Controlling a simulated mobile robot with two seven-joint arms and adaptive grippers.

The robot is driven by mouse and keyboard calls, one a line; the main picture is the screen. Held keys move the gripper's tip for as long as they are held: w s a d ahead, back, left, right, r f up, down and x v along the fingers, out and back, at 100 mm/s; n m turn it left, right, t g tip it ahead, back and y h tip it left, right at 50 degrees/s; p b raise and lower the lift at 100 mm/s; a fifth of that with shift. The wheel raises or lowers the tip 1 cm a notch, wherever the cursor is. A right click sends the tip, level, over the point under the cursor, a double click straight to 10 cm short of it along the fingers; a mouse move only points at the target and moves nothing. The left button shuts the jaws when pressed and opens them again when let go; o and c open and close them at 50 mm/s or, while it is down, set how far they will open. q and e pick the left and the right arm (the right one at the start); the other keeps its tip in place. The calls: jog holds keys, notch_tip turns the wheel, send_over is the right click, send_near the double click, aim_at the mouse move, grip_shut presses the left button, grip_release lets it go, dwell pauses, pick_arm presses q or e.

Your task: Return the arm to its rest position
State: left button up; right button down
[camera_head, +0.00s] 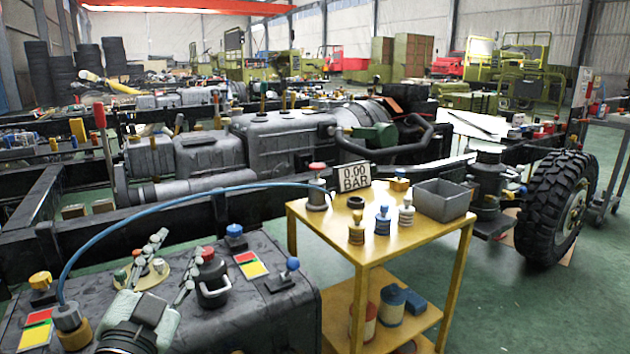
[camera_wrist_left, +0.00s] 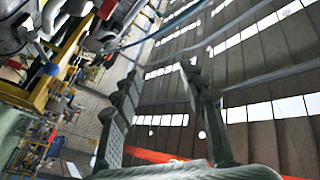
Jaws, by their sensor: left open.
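My left gripper (camera_head: 177,250) comes up from the bottom left of the head view, in front of the dark metal box (camera_head: 275,310). Its two fingers are spread with nothing between them. In the left wrist view the gripper (camera_wrist_left: 160,75) also shows open and empty, with the hall's roof and windows behind the fingers. A black canister with a red cap (camera_head: 212,278) appears just right of the fingers in the head view. Whether they touch is hard to tell. My right gripper is not in view.
A blue hose (camera_head: 150,207) arches from a fitting on the box to the yellow cart (camera_head: 400,246). The chassis frame and a big tyre (camera_head: 556,207) stand behind.

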pick_arm(q)
jog(key=s+a+f+n+g+y, duration=0.2)
jog(key=s+a+f+n+g, duration=0.15)
jog(key=f, duration=0.55)
jog(key=s+a+f+n+g+y, duration=0.2)
jog(key=s+f+g, duration=0.25)
jog(key=f, duration=0.35)
jog(key=s+d+f+g+h, duration=0.1)
jog(key=s+f+g+h, duration=0.1)
jog(key=s+f+g, duration=0.95)
jog(key=s+f+t+p, duration=0.2)
jog(key=s+f+p, duration=0.1)
jog(key=f, duration=0.8)
jog(key=shift+s+a+h+p, duration=0.2)
jog(key=shift+s+h+p, duration=0.15)
jog(key=shift+p, duration=0.5)
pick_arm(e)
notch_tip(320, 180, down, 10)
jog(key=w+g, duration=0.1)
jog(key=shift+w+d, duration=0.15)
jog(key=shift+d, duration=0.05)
